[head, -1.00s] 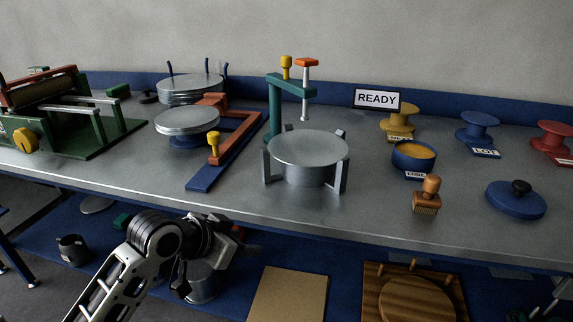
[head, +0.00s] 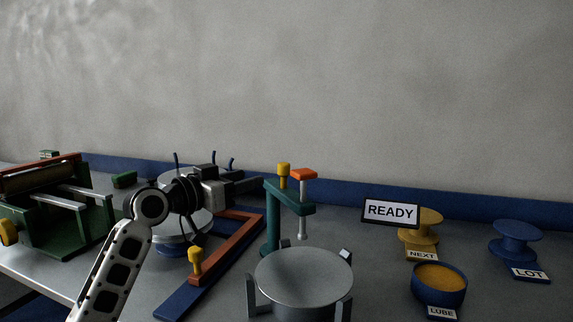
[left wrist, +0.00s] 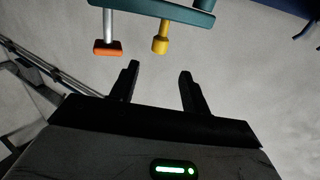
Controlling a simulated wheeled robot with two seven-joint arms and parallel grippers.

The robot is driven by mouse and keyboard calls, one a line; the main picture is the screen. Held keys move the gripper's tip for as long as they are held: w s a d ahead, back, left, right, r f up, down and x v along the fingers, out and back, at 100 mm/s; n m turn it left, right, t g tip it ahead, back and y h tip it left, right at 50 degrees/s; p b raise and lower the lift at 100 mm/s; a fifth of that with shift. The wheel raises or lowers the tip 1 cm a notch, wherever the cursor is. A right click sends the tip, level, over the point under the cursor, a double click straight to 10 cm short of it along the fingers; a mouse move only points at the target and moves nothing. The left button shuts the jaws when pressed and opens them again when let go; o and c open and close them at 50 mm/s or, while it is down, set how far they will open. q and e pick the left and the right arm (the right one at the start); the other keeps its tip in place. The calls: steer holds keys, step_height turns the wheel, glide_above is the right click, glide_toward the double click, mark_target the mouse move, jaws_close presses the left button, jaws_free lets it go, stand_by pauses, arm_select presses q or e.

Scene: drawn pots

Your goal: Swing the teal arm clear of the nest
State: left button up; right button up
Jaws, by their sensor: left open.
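The teal arm (head: 290,193) sits on a teal post behind the nest (head: 303,278), a grey round plate with upright jaws around it. The arm carries a yellow knob (head: 283,169) and a screw with an orange handle (head: 302,174). The screw's lower end shows just above the nest's back edge. My left gripper (head: 258,182) is open and empty, left of the teal arm and apart from it. In the left wrist view, the yellow knob (left wrist: 160,44) lies beyond the fingers, with the orange handle (left wrist: 107,47) to its left.
A red and blue frame with a yellow knob (head: 195,259) lies left of the nest. A READY sign (head: 390,211), yellow spool (head: 424,224), blue spool (head: 515,236) and blue bowl (head: 438,288) stand right. A green roller machine (head: 60,215) stands far left.

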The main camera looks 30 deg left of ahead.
mark_target(280, 169)
arm_select(q)
steer(key=w+p, duration=0.1)
steer(key=w, duration=0.2)
steer(key=w+d, duration=0.1)
steer(key=w, duration=0.3)
steer(key=w+d+p, duration=0.1)
steer(key=w, duration=0.3)
steer(key=shift+d+p, duration=0.2)
steer(key=shift+p, duration=0.1)
steer(key=shift+w+f, duration=0.1)
steer(key=shift+w, duration=0.35)
arm_select(e)
steer(key=shift+w+d+r, duration=0.1)
steer(key=shift+d+r, duration=0.2)
steer(key=shift+r, duration=0.3)
